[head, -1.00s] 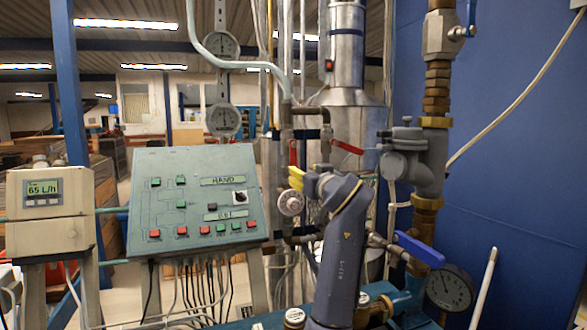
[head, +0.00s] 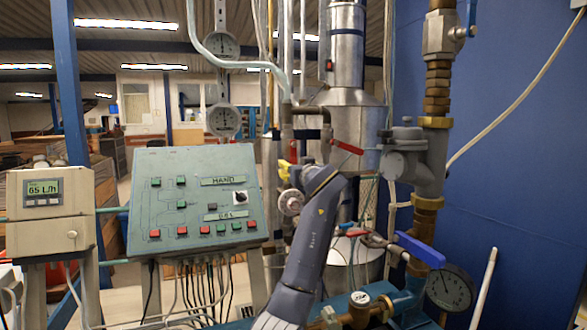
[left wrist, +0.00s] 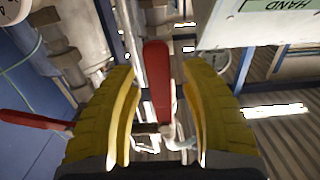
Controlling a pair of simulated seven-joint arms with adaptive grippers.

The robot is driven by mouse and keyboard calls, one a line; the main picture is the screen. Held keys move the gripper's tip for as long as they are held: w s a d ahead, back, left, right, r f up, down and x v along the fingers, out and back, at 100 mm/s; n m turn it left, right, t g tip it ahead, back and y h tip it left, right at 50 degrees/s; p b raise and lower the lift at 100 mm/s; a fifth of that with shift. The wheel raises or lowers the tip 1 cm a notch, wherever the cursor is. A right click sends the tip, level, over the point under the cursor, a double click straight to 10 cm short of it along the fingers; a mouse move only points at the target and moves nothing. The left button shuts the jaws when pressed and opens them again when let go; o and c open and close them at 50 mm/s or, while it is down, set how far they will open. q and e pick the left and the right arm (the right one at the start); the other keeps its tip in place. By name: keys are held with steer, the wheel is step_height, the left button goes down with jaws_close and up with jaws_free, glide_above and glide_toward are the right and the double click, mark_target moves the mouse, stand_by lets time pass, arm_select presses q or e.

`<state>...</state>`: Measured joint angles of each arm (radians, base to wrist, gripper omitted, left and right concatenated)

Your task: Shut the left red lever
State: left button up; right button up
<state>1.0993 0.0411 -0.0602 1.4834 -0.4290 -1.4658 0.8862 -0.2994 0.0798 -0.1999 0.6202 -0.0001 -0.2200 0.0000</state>
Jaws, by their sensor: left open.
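The left red lever (head: 293,150) stands upright on the pipework right of the control panel. In the left wrist view this lever (left wrist: 157,80) shows upright between my two yellow fingers, with gaps on both sides. My left gripper (left wrist: 160,110) is open and empty. In the head view my left gripper (head: 286,170) is at the lower end of the lever, and my wrist hides part of the pipe there. A second red lever (head: 347,147) slants to the right; it also shows in the left wrist view (left wrist: 35,120). My right gripper is not in view.
The control panel (head: 195,200) stands left of the gripper. A white round knob (head: 291,202) is just below it. A blue lever (head: 420,250), a pressure gauge (head: 449,289) and brass pipes (head: 425,215) are at the right. A small red handle (head: 355,232) sits right of my forearm.

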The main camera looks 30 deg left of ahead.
arm_select(q)
steer(key=shift+o, duration=0.4)
jaws_close()
